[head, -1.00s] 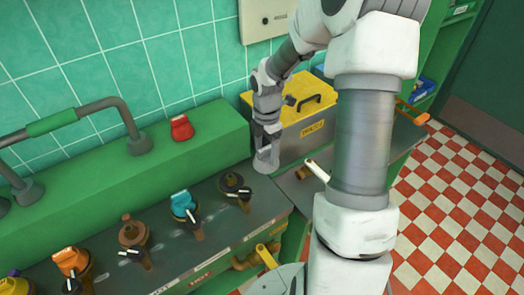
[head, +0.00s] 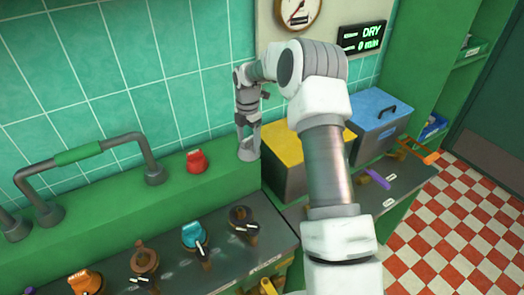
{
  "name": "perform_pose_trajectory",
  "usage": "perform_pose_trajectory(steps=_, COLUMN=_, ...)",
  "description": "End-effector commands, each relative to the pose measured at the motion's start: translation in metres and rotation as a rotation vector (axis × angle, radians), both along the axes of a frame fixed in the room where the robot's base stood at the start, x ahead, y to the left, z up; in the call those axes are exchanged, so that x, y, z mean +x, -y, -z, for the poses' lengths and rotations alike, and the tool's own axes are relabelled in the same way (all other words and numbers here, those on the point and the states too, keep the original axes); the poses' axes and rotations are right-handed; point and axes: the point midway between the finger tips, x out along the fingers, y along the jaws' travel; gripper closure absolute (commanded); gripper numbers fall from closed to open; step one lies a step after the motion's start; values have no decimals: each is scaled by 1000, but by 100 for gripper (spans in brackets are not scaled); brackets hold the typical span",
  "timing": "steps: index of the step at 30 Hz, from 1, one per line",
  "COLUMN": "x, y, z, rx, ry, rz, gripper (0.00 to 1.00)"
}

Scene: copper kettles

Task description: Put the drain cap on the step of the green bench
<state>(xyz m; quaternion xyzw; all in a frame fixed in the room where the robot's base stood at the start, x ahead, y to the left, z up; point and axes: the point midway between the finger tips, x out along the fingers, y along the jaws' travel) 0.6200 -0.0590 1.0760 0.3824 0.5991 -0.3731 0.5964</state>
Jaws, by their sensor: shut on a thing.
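My gripper (head: 248,139) points down over the right end of the green bench's raised step (head: 110,192). It is shut on a small grey round piece, which I take to be the drain cap (head: 249,154). The cap is upright below the fingers, at the right end of the step. I cannot tell whether its underside touches the green surface or is just above it. The fingers hide part of its top.
A red knob-like piece (head: 196,161) sits on the step, left of the gripper. A grey pipe handle (head: 85,153) stands further left. Several coloured valves, one blue (head: 195,235), line the lower counter. A yellow-lidded box (head: 284,160) and a blue-lidded box (head: 377,110) stand right.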

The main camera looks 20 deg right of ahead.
Motion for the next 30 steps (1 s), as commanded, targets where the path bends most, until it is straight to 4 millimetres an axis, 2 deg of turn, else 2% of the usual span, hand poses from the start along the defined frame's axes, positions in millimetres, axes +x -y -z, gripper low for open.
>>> perform_pose_trajectory(steps=1, x=11, y=-7, z=-7, rx=0, ry=1, rz=-21, gripper=68)
perform_pose_trajectory(steps=6, x=37, y=-25, z=-17, rx=-4, ry=1, rz=-82, gripper=68)
perform_pose_trajectory(steps=12, x=59, y=-45, z=-25, rx=-9, ry=-1, rz=-144, gripper=68)
perform_pose_trajectory(steps=22, x=70, y=-59, z=-27, rx=-13, ry=-2, rz=-189, gripper=68)
perform_pose_trajectory(steps=30, x=70, y=-59, z=-5, rx=-13, ry=-3, rz=-190, gripper=68)
